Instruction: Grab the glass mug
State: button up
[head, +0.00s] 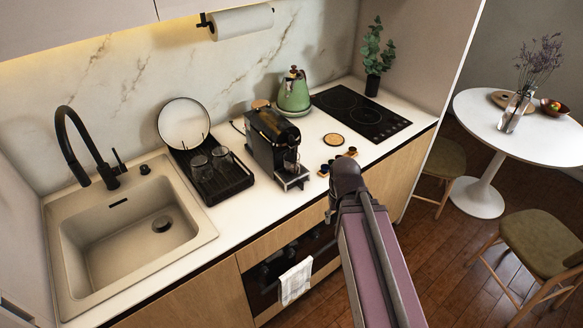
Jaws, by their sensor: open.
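Two clear glass vessels, which look like glass mugs, stand in the black dish rack beside the sink: the left one (201,168) and the right one (222,158). Their handles are too small to make out. Another small glass (291,163) appears to stand under the spout of the black coffee machine (268,140). My gripper (338,162) is over the front of the counter, right of the coffee machine and apart from all the glasses. It is open and looks empty; my wrist partly hides the fingers.
The black rack (238,184) also holds a round pale plate (184,122). A green kettle (293,95), a round trivet (334,139) and a black cooktop (360,112) are behind my gripper. The sink (95,262) is left, and a round table (480,112) is right. Floor before the counter is free.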

aim_at(290, 169)
jog(key=u, duration=1.05)
jog(key=k, duration=0.1)
jog(key=z, duration=2.7)
jog(key=i, duration=2.8)
jog(key=z, duration=0.05)
